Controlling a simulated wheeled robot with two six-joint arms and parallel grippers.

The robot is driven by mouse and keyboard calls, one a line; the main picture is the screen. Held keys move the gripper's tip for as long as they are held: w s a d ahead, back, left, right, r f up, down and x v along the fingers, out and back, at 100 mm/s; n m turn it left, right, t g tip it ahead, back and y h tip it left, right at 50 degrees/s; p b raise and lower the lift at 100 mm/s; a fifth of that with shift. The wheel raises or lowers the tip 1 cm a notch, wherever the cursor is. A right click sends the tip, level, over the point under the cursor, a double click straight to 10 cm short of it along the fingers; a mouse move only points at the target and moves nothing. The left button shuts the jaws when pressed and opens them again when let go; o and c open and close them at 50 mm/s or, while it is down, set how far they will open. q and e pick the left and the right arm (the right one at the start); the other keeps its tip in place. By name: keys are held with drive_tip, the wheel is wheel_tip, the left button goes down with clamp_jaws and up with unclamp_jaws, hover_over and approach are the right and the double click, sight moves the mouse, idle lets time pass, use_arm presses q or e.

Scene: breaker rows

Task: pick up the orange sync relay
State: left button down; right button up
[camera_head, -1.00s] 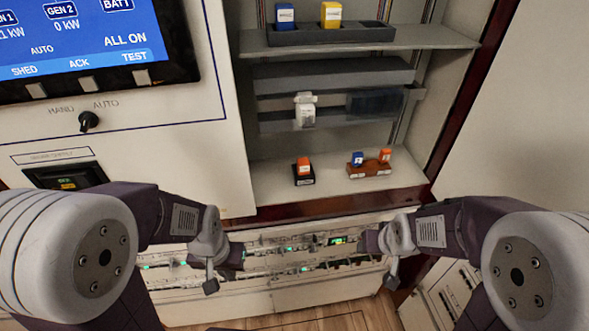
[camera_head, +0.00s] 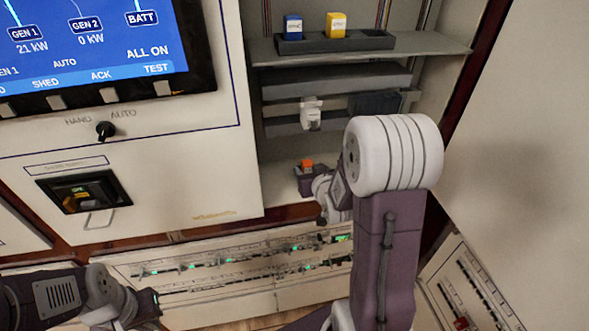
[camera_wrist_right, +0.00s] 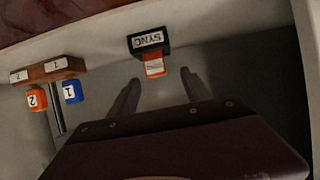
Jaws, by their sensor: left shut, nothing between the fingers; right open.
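The orange sync relay (camera_head: 307,163) stands in a small dark holder on the lower shelf of the open cabinet. In the right wrist view the relay (camera_wrist_right: 154,68) shows with its dark holder (camera_wrist_right: 165,33), labelled SYNC. My right gripper (camera_wrist_right: 160,82) is open, its two fingers pointing toward the relay. The relay appears just beyond the fingertips and roughly centred between them; the exact gap is unclear. In the head view my right arm hides part of the holder. My left gripper (camera_head: 145,304) is shut and empty at lower left, far from the relay.
A brown holder (camera_wrist_right: 58,66) has a blue relay (camera_wrist_right: 72,91) marked 1 and an orange relay (camera_wrist_right: 37,99) marked 2; my right arm hides it in the head view. An upper shelf (camera_head: 430,43) holds a tray with blue and yellow blocks. A white part (camera_head: 311,115) hangs between.

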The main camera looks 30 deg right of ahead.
sight(309, 166)
drive_tip(key=shift+s+d, duration=0.1)
drive_tip(key=shift+d, duration=0.25)
drive_tip(key=x, duration=0.3)
drive_tip(key=shift+w+a+f, duration=0.1)
drive_tip(key=shift+w+f, duration=0.05)
drive_tip(key=shift+w, duration=0.3)
drive_tip(key=shift+w+d+f+p, duration=0.2)
drive_tip(key=shift+w+p, duration=0.15)
drive_tip(key=x, duration=0.4)
drive_tip(key=shift+w+d+f+p, duration=0.1)
drive_tip(key=shift+w+d+p, duration=0.05)
drive_tip(key=shift+w+p, duration=0.15)
drive_tip(key=shift+s, duration=0.2)
drive_tip(key=c, duration=0.4)
clamp_jaws()
